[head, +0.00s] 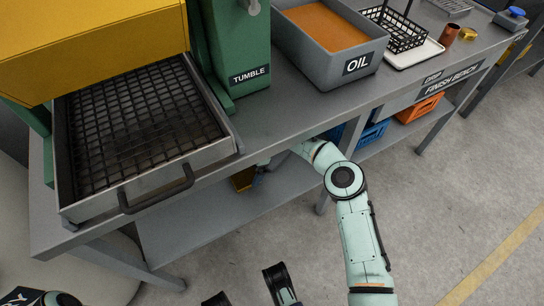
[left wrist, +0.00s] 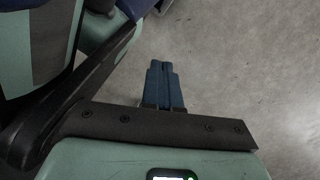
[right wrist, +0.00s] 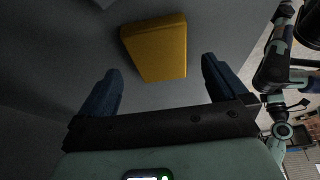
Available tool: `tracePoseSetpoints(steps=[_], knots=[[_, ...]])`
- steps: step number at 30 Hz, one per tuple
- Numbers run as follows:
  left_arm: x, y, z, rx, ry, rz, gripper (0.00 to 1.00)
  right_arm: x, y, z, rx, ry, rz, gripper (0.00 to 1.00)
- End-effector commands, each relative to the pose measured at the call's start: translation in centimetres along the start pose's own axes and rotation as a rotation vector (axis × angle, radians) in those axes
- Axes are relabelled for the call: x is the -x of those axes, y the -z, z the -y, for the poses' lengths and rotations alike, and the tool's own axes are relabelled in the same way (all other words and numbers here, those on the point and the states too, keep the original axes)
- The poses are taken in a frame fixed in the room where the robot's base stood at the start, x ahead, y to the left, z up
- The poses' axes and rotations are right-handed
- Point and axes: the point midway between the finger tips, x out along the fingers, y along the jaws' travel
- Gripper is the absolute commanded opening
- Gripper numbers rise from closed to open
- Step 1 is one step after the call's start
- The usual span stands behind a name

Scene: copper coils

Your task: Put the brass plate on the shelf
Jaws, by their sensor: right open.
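The brass plate (right wrist: 155,48) is a golden-yellow slab with rounded edges in the right wrist view, against a grey surface. A gold piece that looks like it (head: 243,180) shows in the head view, under the bench edge and by the lower shelf (head: 205,215). My right gripper (right wrist: 160,68) is open, with the plate just beyond and between its spread fingers; no finger closes on it. In the head view my right gripper (head: 262,168) is mostly hidden beneath the bench edge. My left gripper (left wrist: 165,72) is shut and empty above the floor.
The bench top holds a tray with a black mesh (head: 140,110), a green TUMBLE machine (head: 235,50), an OIL tank (head: 345,75) and a black basket (head: 400,38). Blue (head: 372,134) and orange crates (head: 420,108) stand underneath. The floor at right is clear.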

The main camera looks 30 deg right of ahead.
Motion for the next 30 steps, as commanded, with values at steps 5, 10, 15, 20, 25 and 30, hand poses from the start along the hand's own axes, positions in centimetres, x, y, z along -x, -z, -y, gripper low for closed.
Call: tracePoseSetpoints(steps=[5,10,15,20,25,30], knots=[[0.8,1.0,-0.8,-0.013,-0.016,-0.041,0.00,3.0,-2.6,0.0,-0.008,-0.001,0.002,1.00],[0.7,1.1,-0.9,-0.013,-0.018,-0.042,0.00,4.5,-6.5,0.0,-0.007,-0.002,0.002,1.00],[0.2,0.5,-0.3,-0.005,-0.006,-0.016,0.00,5.6,-9.3,0.0,-0.004,-0.002,-0.001,1.00],[-0.4,-0.4,0.4,0.006,0.007,0.016,0.00,6.0,-10.5,0.0,-0.002,0.000,0.001,1.00],[-0.5,-0.8,0.7,0.010,0.014,0.031,0.00,6.4,-11.0,0.1,0.000,0.001,-0.001,1.00],[-0.5,-0.8,0.7,0.011,0.015,0.033,0.00,6.4,-11.1,0.1,0.001,0.001,-0.001,1.00]])
